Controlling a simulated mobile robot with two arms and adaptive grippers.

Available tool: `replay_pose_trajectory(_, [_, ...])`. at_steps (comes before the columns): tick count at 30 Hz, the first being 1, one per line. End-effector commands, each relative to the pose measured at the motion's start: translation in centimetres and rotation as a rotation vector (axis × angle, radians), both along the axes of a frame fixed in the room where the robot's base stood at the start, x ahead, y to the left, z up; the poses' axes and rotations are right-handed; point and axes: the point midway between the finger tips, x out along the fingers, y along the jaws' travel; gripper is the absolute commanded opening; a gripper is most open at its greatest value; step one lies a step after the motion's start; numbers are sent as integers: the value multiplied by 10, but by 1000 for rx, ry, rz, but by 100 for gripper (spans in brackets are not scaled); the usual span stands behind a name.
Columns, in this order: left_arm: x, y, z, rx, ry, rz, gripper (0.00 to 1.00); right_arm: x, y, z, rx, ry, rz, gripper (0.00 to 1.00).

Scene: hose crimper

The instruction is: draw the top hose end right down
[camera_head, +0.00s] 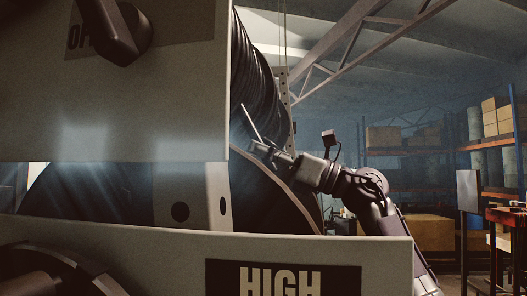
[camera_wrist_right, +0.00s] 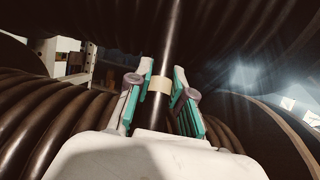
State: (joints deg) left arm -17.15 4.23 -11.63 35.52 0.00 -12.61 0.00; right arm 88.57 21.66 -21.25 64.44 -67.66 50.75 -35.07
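The top hose end (camera_wrist_right: 166,45) is a dark hose with a beige band (camera_wrist_right: 159,85), running down the middle of the right wrist view. My right gripper (camera_wrist_right: 162,82) has its teal-padded fingers on either side of the hose at the band; they appear closed on it. In the head view my right gripper (camera_head: 252,143) is beside the large reel of dark hose (camera_head: 258,85), small and partly lost against it. A thin pale rod shows at its tip. The hose's far end is hidden. My left gripper is not in view.
A grey machine panel (camera_head: 190,120) fills the upper left, with a dark lever (camera_head: 115,30). A lower panel marked HIGH (camera_head: 383,255) crosses the front. Coiled hose (camera_wrist_right: 55,125) lies close around the right gripper. Shelves with boxes (camera_head: 497,115) stand far right.

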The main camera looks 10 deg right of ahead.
Motion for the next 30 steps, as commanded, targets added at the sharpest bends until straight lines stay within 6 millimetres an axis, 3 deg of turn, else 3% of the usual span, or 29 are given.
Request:
replay_pose_trajectory(13, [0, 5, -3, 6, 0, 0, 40, 0, -2, -3, 1, 0, -2, 0])
replay_pose_trajectory(17, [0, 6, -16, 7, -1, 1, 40, -2, -8, -20, 0, 1, -3, 0])
replay_pose_trajectory(24, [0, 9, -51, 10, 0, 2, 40, -10, -26, -66, -8, 5, 1, 0])
replay_pose_trajectory(30, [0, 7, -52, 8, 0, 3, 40, -13, -32, -66, 0, 2, -1, 0])
